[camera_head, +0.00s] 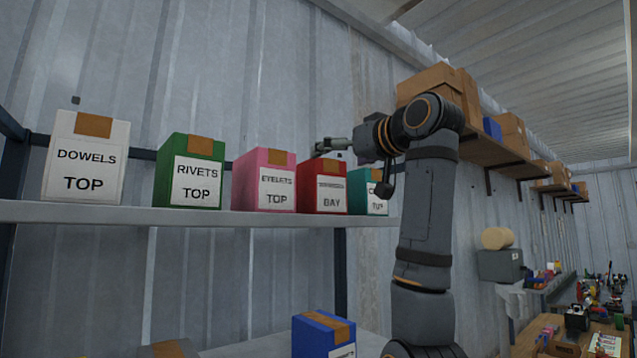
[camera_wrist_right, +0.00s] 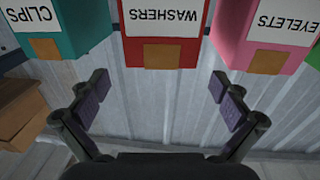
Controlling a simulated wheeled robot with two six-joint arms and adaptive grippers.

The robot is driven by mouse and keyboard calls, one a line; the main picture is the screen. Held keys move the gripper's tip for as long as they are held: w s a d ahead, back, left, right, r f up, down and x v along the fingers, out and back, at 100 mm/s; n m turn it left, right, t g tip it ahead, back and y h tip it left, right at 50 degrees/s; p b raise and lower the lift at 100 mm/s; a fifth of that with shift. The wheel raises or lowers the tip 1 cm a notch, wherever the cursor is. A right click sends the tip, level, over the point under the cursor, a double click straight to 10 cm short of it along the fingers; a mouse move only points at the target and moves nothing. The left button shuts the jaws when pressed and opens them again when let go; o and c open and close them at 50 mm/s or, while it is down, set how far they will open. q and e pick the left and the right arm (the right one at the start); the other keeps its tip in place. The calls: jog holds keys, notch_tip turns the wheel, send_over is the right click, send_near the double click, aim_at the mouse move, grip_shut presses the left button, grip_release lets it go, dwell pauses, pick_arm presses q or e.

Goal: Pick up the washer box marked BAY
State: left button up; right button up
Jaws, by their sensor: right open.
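The washer box (camera_head: 322,187) is red with a brown tape patch and a white label whose lower line reads BAY; it stands upright on the upper shelf between the pink and teal boxes. In the right wrist view the red box (camera_wrist_right: 163,25) appears upside down with WASHERS on its label. My right gripper (camera_head: 326,148) is just above and behind the top of the red box in the head view. In the wrist view the right gripper (camera_wrist_right: 160,84) has its fingers spread wide, with nothing between them. My left gripper is not in view.
On the same shelf (camera_head: 200,216) stand a pink EYELETS box (camera_head: 264,180), a teal CLIPS box (camera_head: 368,191), a green RIVETS box (camera_head: 189,171) and a white DOWELS box (camera_head: 87,158). The pink and teal boxes are close beside the red one. A blue box (camera_head: 323,333) sits below.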

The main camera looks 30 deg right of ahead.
aim_at(330, 161)
jog(key=w, duration=0.3)
jog(key=shift+w+a+f, duration=0.15)
jog(key=shift+f, duration=0.1)
jog(key=shift+w+r+p, duration=0.15)
jog(key=shift+w+p, duration=0.6)
jog(key=shift+p, duration=0.1)
jog(key=shift+w+r+p, duration=0.1)
jog(key=shift+w+p, duration=0.85)
jog(key=shift+p, duration=0.15)
jog(key=shift+w+d+f, duration=0.3)
jog(key=shift+w, duration=0.3)
jog(key=shift+w+a+f, duration=0.1)
jog(key=shift+w, duration=0.05)
jog(key=shift+s, duration=0.2)
jog(key=c, duration=0.7)
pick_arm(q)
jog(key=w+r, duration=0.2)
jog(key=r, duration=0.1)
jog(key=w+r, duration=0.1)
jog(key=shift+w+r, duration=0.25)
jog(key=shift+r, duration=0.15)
pick_arm(e)
jog(key=c, duration=1.1)
